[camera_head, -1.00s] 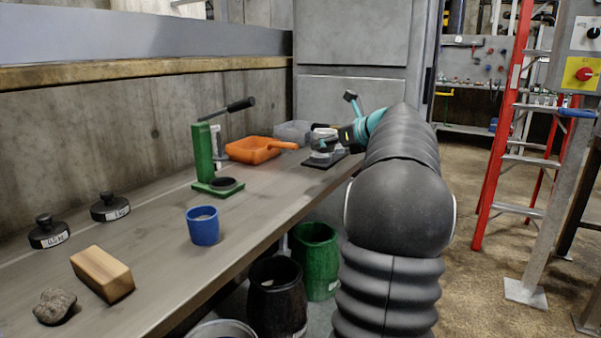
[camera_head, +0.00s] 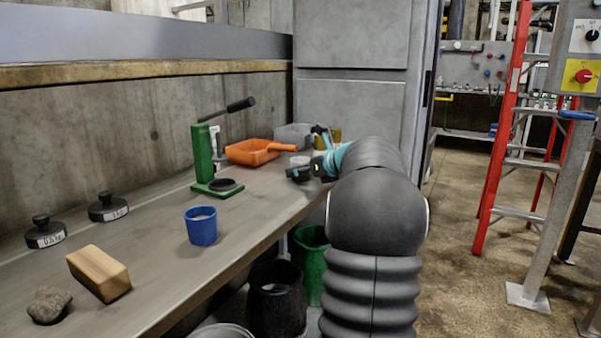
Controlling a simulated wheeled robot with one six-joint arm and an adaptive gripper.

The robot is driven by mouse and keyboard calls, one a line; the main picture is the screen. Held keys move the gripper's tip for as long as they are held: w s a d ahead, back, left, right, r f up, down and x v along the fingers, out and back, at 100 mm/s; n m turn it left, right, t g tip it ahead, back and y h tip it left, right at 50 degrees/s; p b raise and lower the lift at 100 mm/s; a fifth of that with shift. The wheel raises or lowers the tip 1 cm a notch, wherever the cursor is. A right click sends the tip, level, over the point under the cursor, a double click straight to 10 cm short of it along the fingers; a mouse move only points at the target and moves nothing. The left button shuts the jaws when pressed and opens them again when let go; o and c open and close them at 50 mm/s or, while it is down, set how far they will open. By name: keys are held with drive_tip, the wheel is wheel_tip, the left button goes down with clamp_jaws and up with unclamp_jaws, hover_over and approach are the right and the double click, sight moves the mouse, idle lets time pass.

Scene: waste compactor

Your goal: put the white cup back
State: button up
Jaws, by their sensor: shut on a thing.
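The white cup (camera_head: 300,160) shows as a small pale shape at the far end of the workbench, just behind my gripper. My gripper (camera_head: 299,173) is shut on it; the fingers hide its lower part. I cannot tell whether the cup touches the bench top.
A green press (camera_head: 206,162), blue cup (camera_head: 202,226), wooden block (camera_head: 98,272), stone (camera_head: 49,305) and two black weights (camera_head: 108,208) stand along the bench (camera_head: 160,270).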

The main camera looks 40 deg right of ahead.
drive_tip(key=shift+f, duration=0.1)
drive_tip(key=o, duration=1.3)
drive_tip(key=shift+r, duration=0.2)
drive_tip(key=v, duration=1.2)
